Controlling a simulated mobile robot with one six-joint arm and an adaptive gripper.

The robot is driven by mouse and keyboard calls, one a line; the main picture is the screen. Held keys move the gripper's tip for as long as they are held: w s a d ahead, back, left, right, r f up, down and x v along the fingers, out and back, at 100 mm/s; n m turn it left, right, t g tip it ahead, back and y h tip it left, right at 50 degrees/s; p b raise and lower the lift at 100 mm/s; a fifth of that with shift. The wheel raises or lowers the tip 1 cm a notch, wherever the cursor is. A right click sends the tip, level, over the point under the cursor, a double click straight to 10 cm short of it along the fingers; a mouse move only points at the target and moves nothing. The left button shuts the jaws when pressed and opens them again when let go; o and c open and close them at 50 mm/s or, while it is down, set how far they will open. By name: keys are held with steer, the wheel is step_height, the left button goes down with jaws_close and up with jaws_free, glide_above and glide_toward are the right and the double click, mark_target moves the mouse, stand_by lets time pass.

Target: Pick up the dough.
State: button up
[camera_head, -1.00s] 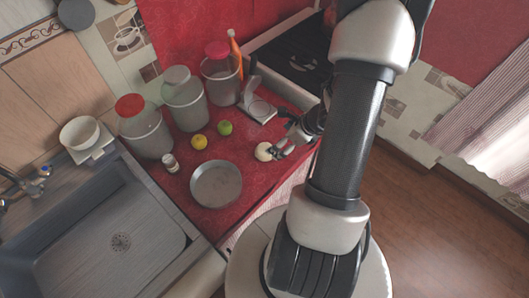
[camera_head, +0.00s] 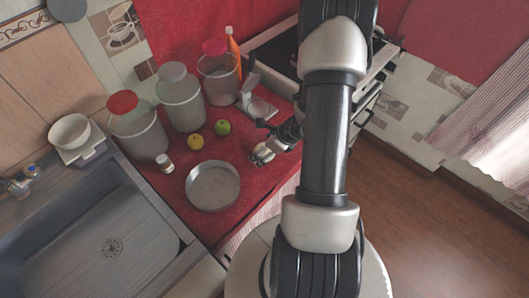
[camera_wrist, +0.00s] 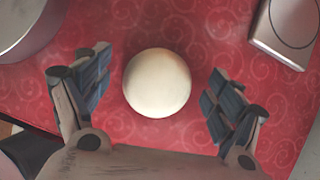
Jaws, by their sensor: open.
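The dough (camera_wrist: 157,83) is a smooth, cream-coloured ball on the red patterned counter cloth. In the wrist view it lies between the two spread fingers of my gripper (camera_wrist: 160,78), with red cloth showing on both sides of it. My gripper is open and neither finger touches the dough in that view. In the head view my gripper (camera_head: 264,151) is low over the right part of the counter and mostly covers the dough.
A round metal pan (camera_head: 212,186) lies left of my gripper. A yellow fruit (camera_head: 196,141) and a green apple (camera_head: 222,128) are behind the pan. A scale-like stand (camera_head: 258,107) is behind my gripper. Tall canisters (camera_head: 181,99) stand at the back left, a sink (camera_head: 105,240) at the left.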

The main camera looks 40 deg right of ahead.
steer(key=shift+c, duration=0.3)
steer(key=c, duration=1.1)
steer(key=shift+r, duration=0.2)
steer(key=shift+c, duration=0.3)
